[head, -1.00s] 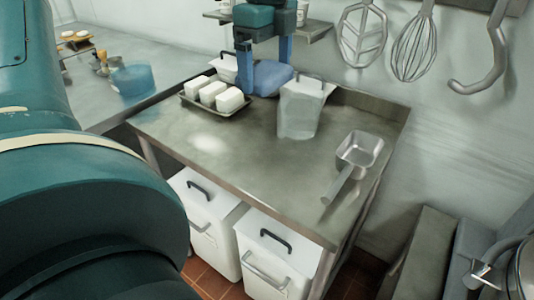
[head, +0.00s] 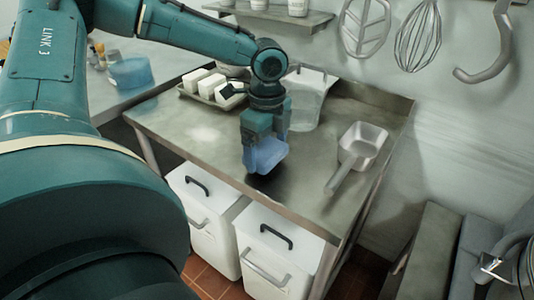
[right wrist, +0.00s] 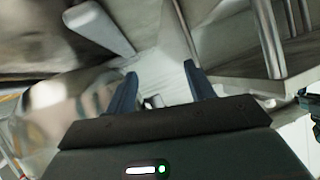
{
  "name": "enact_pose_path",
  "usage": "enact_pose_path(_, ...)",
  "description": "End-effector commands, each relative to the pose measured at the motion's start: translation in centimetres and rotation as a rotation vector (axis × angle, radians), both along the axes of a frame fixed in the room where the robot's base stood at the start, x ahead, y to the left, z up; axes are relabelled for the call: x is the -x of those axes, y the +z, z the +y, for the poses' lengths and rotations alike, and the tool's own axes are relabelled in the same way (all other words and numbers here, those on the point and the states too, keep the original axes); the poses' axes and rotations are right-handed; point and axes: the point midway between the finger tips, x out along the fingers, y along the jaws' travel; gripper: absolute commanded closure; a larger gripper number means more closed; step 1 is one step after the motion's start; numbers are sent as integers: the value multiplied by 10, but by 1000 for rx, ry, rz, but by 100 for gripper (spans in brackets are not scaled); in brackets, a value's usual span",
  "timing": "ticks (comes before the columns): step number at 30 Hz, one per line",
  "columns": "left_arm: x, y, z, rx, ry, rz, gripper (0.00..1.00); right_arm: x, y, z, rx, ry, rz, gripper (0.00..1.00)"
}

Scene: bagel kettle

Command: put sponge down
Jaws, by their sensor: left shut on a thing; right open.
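My left gripper (head: 263,140) is in the head view, above the front middle of the steel table (head: 210,140). It is shut on a blue sponge (head: 265,157), which hangs below the fingers. A dark shadow lies on the table under the sponge; the sponge looks low over the surface, but I cannot tell whether it touches. My right gripper (right wrist: 160,82) is in the right wrist view, with its two dark blue fingers apart and no object between them.
A tray (head: 205,99) with white blocks stands at the back left. A clear container (head: 306,100) stands behind my left gripper, and a metal scoop (head: 360,147) lies to the right. White lidded bins (head: 280,255) stand below. The table's front left is clear.

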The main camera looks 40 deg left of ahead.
Motion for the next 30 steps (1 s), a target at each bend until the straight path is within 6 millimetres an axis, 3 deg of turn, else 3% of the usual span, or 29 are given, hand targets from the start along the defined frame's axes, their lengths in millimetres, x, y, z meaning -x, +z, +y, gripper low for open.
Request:
enact_pose_path(4,0,-16,0,-2,-1,3,47,0,4,0,6,0,1,46)
enact_pose_path(11,0,-19,0,0,0,2,47,2,-1,-1,12,1,9,46)
enact_pose_path(12,0,-19,0,0,0,2,7,2,-2,-1,12,1,10,46)
enact_pose_path(15,0,-19,0,0,0,2,0,2,-4,-1,13,2,14,46)
enact_pose_path(26,0,-25,0,0,0,0,0,2,-12,0,2,1,12,46)
enact_pose_path(30,-1,5,0,1,1,-6,0,1,-1,0,-2,0,6,46)
